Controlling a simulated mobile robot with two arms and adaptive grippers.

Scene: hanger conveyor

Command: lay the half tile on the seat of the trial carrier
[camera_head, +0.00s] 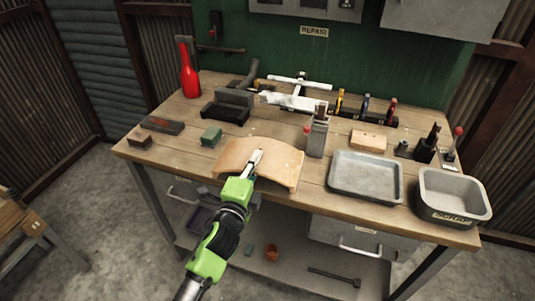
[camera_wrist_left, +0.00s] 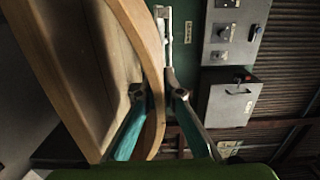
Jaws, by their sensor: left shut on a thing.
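The half tile (camera_head: 262,157) is a tan, arched piece in the head view, above the front middle of the bench. My left gripper (camera_head: 254,160) is shut on its near edge. In the left wrist view the tile's curved edge (camera_wrist_left: 152,60) passes between the fingers (camera_wrist_left: 158,95). I cannot tell whether the tile touches the bench. A white frame with an upper bar and a lower, wider bar, which looks like the trial carrier (camera_head: 291,101), stands at the back middle, beyond the tile. Part of it shows in the left wrist view (camera_wrist_left: 166,27). My right gripper is not in view.
A grey block with a red knob (camera_head: 317,138) stands right of the tile, near the carrier. A black holder (camera_head: 226,112) and green block (camera_head: 211,136) are to the left. A shallow tray (camera_head: 365,177), deep bin (camera_head: 453,196) and wooden block (camera_head: 368,141) are to the right.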

